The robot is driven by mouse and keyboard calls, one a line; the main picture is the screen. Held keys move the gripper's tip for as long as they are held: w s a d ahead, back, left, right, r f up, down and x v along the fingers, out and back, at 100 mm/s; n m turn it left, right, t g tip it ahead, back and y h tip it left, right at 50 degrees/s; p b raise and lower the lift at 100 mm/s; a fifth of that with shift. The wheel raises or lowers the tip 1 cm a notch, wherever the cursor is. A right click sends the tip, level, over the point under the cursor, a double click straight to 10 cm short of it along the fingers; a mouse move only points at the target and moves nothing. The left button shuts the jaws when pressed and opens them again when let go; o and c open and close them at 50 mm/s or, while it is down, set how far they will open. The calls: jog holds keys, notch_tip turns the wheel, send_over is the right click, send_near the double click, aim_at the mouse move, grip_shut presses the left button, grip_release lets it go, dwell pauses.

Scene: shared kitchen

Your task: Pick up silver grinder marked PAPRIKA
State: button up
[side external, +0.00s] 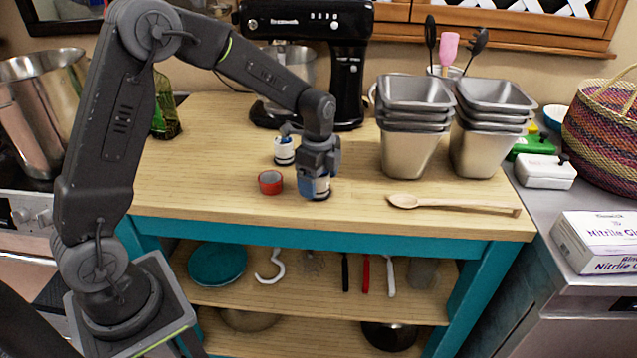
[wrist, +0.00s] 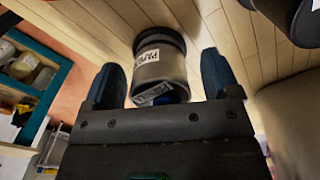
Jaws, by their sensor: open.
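The silver grinder (wrist: 172,73) stands between the two fingers of my gripper (wrist: 160,62) in the wrist view. Its white label shows the letters "PAP", partly cut by the curve. A second, blue-and-white patch shows low on it, near the palm. My gripper is open, with a finger on each side and visible gaps to the grinder.
A similar white-and-blue container (side external: 284,151) stands behind left, and a red bowl (side external: 270,183) is close on the left. A wooden spoon (side external: 455,204) lies right. Stacked metal pans (side external: 410,150) stand back right. A dark cylinder (wrist: 296,18) shows at the wrist view's upper right.

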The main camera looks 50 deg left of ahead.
jog(key=shift+c, duration=0.3)
jog(key=shift+r, duration=0.1)
jog(key=c, duration=1.1)
